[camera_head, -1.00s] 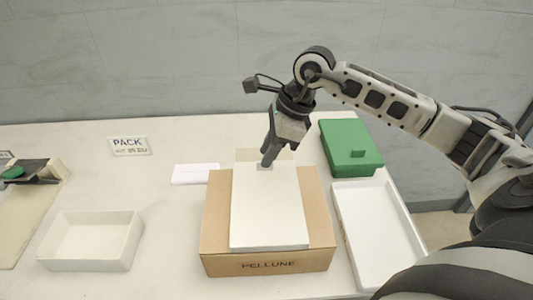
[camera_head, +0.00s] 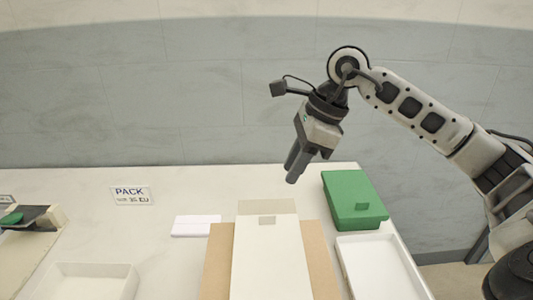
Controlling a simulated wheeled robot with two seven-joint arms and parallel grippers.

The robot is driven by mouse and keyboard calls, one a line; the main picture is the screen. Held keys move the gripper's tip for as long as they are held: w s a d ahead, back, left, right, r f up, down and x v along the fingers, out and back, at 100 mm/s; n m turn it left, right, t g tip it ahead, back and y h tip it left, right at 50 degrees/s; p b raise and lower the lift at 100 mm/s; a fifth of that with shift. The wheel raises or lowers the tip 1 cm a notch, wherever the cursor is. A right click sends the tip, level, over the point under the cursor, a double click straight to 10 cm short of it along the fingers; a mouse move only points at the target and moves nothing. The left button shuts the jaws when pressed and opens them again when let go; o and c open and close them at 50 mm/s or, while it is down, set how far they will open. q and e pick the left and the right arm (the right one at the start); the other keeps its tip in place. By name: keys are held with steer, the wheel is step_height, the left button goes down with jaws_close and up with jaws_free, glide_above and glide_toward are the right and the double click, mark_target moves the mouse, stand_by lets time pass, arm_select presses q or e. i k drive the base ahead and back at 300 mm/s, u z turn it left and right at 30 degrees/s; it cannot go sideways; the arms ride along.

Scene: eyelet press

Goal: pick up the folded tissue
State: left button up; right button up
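A flat white piece with a faint line across it, which looks like the folded tissue (camera_head: 196,226), lies on the table left of the brown cardboard box (camera_head: 218,265). My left gripper is out of view.
A long white piece (camera_head: 270,262) with a small grey tab (camera_head: 267,220) lies on the cardboard box. A green box (camera_head: 352,199) and white tray (camera_head: 383,268) stand right. An open white bin (camera_head: 90,268) and PACK sign (camera_head: 132,195) are left, with bare table between.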

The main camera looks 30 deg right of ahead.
mark_target(184, 225)
steer(key=k, duration=1)
